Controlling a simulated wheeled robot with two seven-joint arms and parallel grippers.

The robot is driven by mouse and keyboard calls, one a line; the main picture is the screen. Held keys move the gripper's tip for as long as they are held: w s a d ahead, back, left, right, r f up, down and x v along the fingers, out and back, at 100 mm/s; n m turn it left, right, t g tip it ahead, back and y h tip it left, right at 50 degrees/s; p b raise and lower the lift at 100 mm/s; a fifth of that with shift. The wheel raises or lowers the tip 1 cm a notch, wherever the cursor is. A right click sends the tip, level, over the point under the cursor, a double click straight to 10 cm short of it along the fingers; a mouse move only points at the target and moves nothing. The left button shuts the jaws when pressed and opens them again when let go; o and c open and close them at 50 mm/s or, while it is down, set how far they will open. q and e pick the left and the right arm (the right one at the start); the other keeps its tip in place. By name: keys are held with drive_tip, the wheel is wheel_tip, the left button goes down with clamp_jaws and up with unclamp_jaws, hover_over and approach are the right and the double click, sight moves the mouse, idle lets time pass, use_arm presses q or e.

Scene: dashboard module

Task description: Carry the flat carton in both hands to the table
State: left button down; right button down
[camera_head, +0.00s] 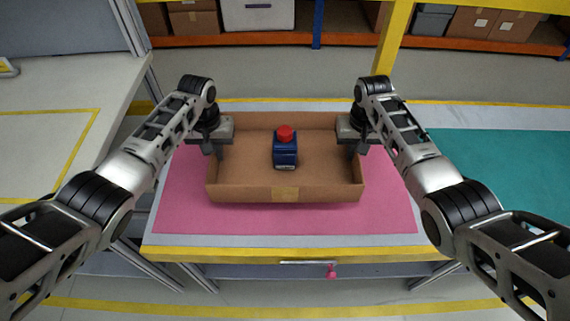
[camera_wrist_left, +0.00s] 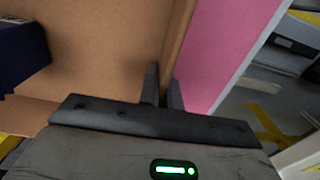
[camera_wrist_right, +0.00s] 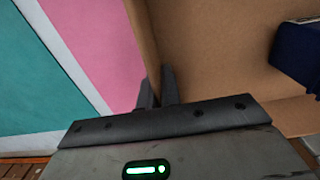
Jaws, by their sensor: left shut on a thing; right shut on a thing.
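The flat carton (camera_head: 235,190) is an open, shallow brown cardboard tray with a strip of tape on its front wall. It is over the pink mat (camera_head: 390,205) on the table (camera_head: 300,254); whether it touches the mat I cannot tell. A dark blue block with a red top (camera_head: 286,150) stands inside it. My left gripper (camera_head: 219,152) is shut on the carton's left wall, with one finger on each side (camera_wrist_left: 163,92). My right gripper (camera_head: 352,152) is shut on the right wall in the same way (camera_wrist_right: 159,92).
A teal mat (camera_head: 490,165) covers the table's right part. Another pale worktop (camera_head: 50,115) with yellow tape lines stands at the left. A yellow post (camera_head: 394,38) rises behind the table at the right. Shelves with boxes (camera_head: 195,22) stand at the back.

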use_arm(q)
drive_tip(key=shift+r, duration=0.1)
use_arm(e)
drive_tip(key=shift+r, duration=0.1)
idle(0.6)
